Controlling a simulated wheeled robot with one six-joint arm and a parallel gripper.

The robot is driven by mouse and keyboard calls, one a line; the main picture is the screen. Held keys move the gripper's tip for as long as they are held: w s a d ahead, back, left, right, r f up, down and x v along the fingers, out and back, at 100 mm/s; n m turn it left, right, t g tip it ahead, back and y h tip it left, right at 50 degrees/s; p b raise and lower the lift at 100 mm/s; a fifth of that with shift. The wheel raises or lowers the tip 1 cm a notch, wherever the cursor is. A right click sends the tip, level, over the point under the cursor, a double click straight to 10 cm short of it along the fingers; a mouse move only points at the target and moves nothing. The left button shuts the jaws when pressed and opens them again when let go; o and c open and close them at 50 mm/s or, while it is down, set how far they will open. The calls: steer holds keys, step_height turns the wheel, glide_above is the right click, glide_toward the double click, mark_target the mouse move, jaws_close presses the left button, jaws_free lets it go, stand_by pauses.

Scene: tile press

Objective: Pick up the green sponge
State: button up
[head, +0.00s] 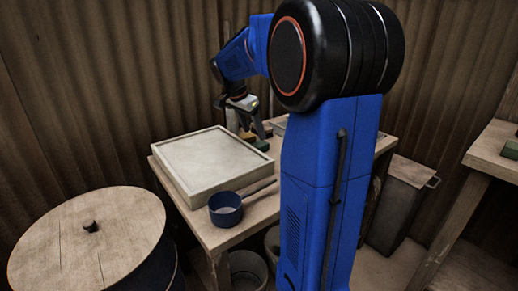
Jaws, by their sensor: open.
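My gripper (256,129) is in the head view, at the back of the wooden table, pointing down. Its jaws are open. A small green block (260,145), which looks like the green sponge, lies just below the fingertips behind the pale framed tray. Part of it is hidden, and I cannot tell whether the fingers touch it. Another dark green item (511,149) sits on the bench at the right edge, cut off by the frame.
The pale framed tray (187,189) covers much of the table (241,236). A blue pan (225,210) with a wooden handle stands at its front. A round wooden lid (118,225) tops a drum at left. A bench (490,150) stands at right.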

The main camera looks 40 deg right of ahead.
mark_target(259, 144)
steer(key=shift+x, duration=3.2)
steer(key=shift+w, duration=0.1)
steer(key=c, duration=1.1)
